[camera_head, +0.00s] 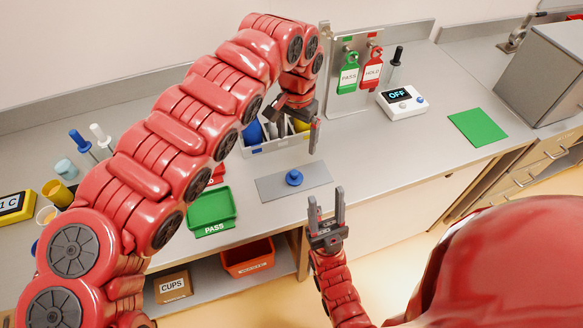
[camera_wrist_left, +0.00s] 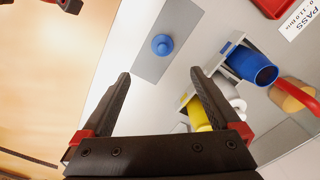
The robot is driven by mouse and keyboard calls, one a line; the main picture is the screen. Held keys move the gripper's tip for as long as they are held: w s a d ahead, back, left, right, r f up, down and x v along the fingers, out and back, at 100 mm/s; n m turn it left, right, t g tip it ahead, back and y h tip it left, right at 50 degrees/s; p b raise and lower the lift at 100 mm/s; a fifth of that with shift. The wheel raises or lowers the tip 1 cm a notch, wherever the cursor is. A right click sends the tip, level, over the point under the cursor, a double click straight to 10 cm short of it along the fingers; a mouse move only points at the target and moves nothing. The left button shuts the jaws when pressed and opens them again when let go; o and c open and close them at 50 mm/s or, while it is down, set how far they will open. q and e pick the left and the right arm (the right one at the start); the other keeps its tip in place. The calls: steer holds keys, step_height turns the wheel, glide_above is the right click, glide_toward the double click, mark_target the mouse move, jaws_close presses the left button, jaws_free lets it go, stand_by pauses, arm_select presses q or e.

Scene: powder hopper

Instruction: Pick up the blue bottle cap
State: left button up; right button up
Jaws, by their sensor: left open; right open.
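The blue bottle cap (camera_head: 294,178) sits on a flat grey mat (camera_head: 268,187) on the bench. In the left wrist view the cap (camera_wrist_left: 162,44) is seen from above, beyond my fingertips. My left gripper (camera_wrist_left: 160,75) is open and empty. It hangs above the bench behind the cap, apart from it, and one of its fingers is partly hidden in the head view. My right gripper (camera_head: 326,196) is open and empty with its fingers pointing up, near the bench's front edge, right of the cap.
A rack with a blue bottle (camera_wrist_left: 252,65) and yellow and white items stands close to my left gripper. A green PASS tray (camera_head: 211,208) lies left of the mat. An OFF device (camera_head: 402,102) and a green pad (camera_head: 478,127) are to the right.

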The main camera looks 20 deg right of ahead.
arm_select(q)
steer(key=p, duration=0.3)
glide_toward(294, 172)
steer(key=s, duration=0.1)
steer(key=f, duration=0.5)
steer(key=shift+w+d+p, duration=0.15)
steer(key=shift+d+p, duration=0.05)
steer(key=shift+p, duration=0.2)
steer(key=shift+f+p, duration=0.4)
steer(key=shift+p, duration=0.05)
steer(key=f, duration=0.2)
steer(key=f+p, duration=0.1)
steer(key=shift+w+f, duration=0.1)
steer(key=shift+w, duration=0.15)
steer(key=shift+w+a+f, duration=0.1)
steer(key=shift+a+f, duration=0.1)
steer(key=shift+f, duration=0.45)
steer(key=c, duration=1.4)
steer(key=shift+c, duration=0.2)
